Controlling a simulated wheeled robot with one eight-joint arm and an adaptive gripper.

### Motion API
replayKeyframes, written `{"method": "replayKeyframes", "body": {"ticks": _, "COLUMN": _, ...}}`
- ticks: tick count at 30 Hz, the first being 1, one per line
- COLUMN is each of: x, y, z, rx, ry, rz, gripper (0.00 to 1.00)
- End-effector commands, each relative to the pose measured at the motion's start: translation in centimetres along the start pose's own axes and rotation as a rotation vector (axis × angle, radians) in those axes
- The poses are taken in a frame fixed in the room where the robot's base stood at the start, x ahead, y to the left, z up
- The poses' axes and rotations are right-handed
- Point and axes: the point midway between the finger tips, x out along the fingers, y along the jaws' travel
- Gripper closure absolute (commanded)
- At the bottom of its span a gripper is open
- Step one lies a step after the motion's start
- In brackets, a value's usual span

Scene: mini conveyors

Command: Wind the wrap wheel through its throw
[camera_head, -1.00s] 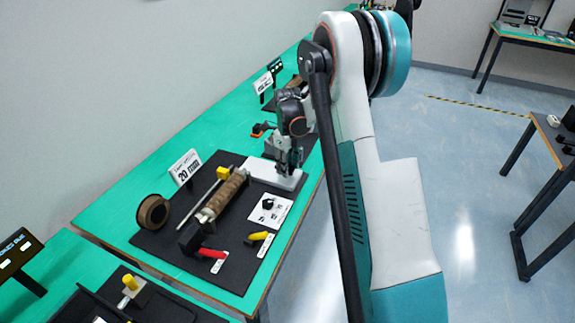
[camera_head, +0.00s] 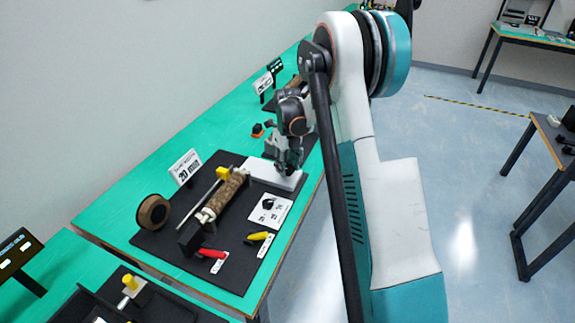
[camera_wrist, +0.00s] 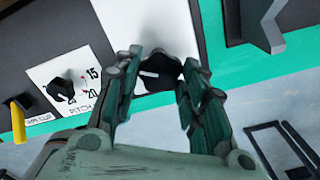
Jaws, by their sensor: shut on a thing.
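The wrap wheel appears as a dark knob with a pale mark (camera_wrist: 158,72), on a white base plate (camera_head: 262,171) at the right end of the black mat. My gripper (camera_wrist: 160,68) has its two fingers around this knob, one on each side, and is shut on it. In the head view my gripper (camera_head: 289,168) is low over the white plate and hides the knob. A brown wrapped roller (camera_head: 226,194) lies along the mat beside a thin metal rod (camera_head: 198,207). The white plate also shows in the wrist view (camera_wrist: 140,22).
A pitch dial card with a black knob (camera_wrist: 62,88) lies beside the plate. Yellow (camera_head: 258,236) and red (camera_head: 212,253) levers sit near the mat's front edge. A tape roll (camera_head: 153,212) stands at the left.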

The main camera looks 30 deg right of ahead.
Motion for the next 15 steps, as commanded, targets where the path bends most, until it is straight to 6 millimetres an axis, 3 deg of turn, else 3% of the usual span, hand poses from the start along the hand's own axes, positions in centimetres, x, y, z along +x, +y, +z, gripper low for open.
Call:
{"method": "replayKeyframes", "body": {"ticks": 1, "x": 0.01, "y": -0.03, "z": -0.01, "rx": 0.002, "ry": 0.0, "rz": 0.0, "gripper": 0.85}}
{"method": "replayKeyframes", "body": {"ticks": 2, "x": 0.01, "y": -0.03, "z": -0.01, "rx": 0.002, "ry": 0.0, "rz": 0.0, "gripper": 0.59}}
{"method": "replayKeyframes", "body": {"ticks": 4, "x": 0.01, "y": -0.03, "z": -0.01, "rx": 0.001, "ry": 0.0, "rz": 0.0, "gripper": 0.43}}
{"method": "replayKeyframes", "body": {"ticks": 15, "x": -0.12, "y": 0.0, "z": -0.02, "rx": 0.0, "ry": 0.0, "rz": 0.0, "gripper": 0.41}}
